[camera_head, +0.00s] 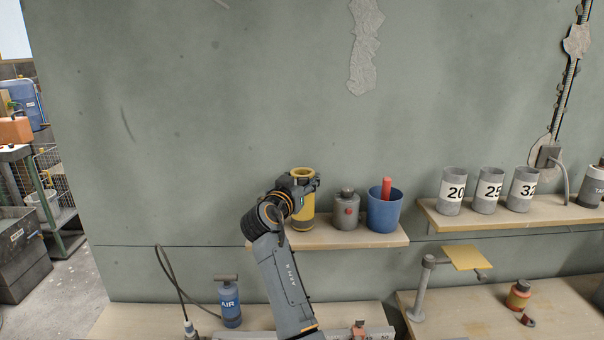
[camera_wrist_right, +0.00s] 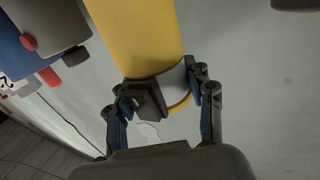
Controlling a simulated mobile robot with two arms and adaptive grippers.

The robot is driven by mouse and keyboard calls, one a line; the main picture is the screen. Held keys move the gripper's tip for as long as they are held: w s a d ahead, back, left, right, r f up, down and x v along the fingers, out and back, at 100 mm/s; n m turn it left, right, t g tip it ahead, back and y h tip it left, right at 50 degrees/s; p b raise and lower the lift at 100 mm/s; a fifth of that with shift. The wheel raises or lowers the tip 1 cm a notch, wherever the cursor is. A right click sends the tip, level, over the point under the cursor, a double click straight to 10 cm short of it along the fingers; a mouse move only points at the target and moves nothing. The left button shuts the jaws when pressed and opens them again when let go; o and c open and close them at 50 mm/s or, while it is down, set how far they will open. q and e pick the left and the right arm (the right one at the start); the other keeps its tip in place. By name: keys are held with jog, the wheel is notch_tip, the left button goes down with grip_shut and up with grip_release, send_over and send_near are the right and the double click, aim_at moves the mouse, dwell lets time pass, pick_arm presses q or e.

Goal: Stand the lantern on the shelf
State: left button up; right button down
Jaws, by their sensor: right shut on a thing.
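The yellow lantern (camera_head: 303,213) is upright at the left part of the wall shelf (camera_head: 375,239), with a ring-shaped yellow top. Its lower end appears at the shelf board; I cannot tell whether it touches. My right gripper (camera_head: 307,185) is shut around its upper part. In the right wrist view the gripper's fingers (camera_wrist_right: 163,86) press on either side of the lantern (camera_wrist_right: 138,38), near a pale band and yellow rim. My left gripper is not in view.
On the same shelf, a grey canister with a red button (camera_head: 346,210) stands just right of the lantern, then a blue cup (camera_head: 384,212) with a red object inside. Numbered grey cups (camera_head: 453,191) stand on the right shelf. A blue AIR bottle (camera_head: 230,304) stands below.

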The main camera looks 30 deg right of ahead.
jog(key=shift+a+f+b, duration=0.1)
jog(key=shift+f+b, duration=0.1)
jog(key=shift+b, duration=0.15)
jog(key=c, duration=0.5)
grip_release()
jog(key=shift+r+p, duration=0.2)
jog(key=shift+p, duration=0.1)
jog(key=shift+b+v, duration=2.25)
jog(key=shift+v, duration=3.8)
